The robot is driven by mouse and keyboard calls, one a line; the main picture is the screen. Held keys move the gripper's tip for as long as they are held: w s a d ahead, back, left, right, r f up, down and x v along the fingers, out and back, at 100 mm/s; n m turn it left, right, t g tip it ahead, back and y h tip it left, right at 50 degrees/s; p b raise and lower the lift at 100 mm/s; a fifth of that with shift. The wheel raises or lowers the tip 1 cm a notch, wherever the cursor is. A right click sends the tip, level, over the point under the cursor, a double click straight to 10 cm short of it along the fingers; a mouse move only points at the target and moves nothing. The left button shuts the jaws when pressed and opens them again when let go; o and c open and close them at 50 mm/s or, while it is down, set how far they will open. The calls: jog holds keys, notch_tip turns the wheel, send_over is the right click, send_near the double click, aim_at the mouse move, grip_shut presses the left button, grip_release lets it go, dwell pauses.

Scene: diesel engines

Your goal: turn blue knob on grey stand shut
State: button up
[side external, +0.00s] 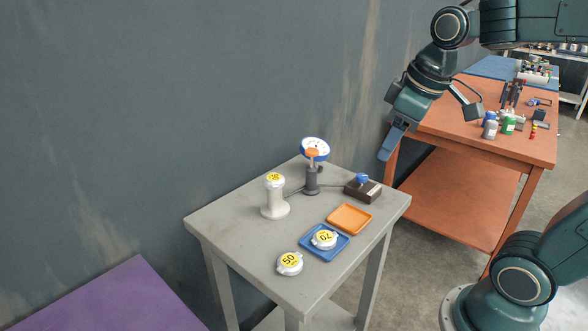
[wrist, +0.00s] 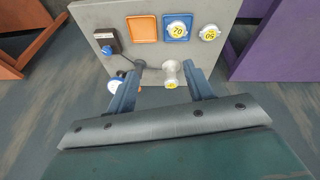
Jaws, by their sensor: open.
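The blue knob (side external: 362,179) sits on a small dark brown block (side external: 369,191) at the right back of the grey stand (side external: 235,218), a grey table. The knob also shows in the wrist view (wrist: 107,49), at the upper left. My gripper (side external: 386,156) hangs in the air above and to the right of the knob, apart from it. In the wrist view my gripper (wrist: 163,82) has its fingers wide apart with nothing held. The knob lies outside the fingers, beyond the left one. Its exact turn angle is too small to tell.
A gauge (side external: 315,149) on a dark post stands behind, joined by thin pipes. A white post (side external: 274,200) bears a yellow-topped disc. An orange tray (side external: 349,218), a blue tray (side external: 340,254) with a disc, and another disc (side external: 289,263) lie in front. An orange bench (side external: 470,135) stands right.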

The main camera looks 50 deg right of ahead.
jog(key=w+d+f+n+g, duration=0.2)
jog(key=w+d+n+g, duration=0.1)
jog(key=w+d, duration=0.7)
jog(key=n+g, duration=0.1)
jog(key=n, duration=0.1)
send_over(362, 175)
notch_tip(362, 175, down, 6)
jog(key=shift+s+y, duration=0.1)
jog(key=shift+y, duration=0.2)
jog(key=shift+f, duration=0.1)
jog(key=shift+a+f, duration=0.1)
jog(key=shift+f, duration=6.7)
jog(key=c, duration=1)
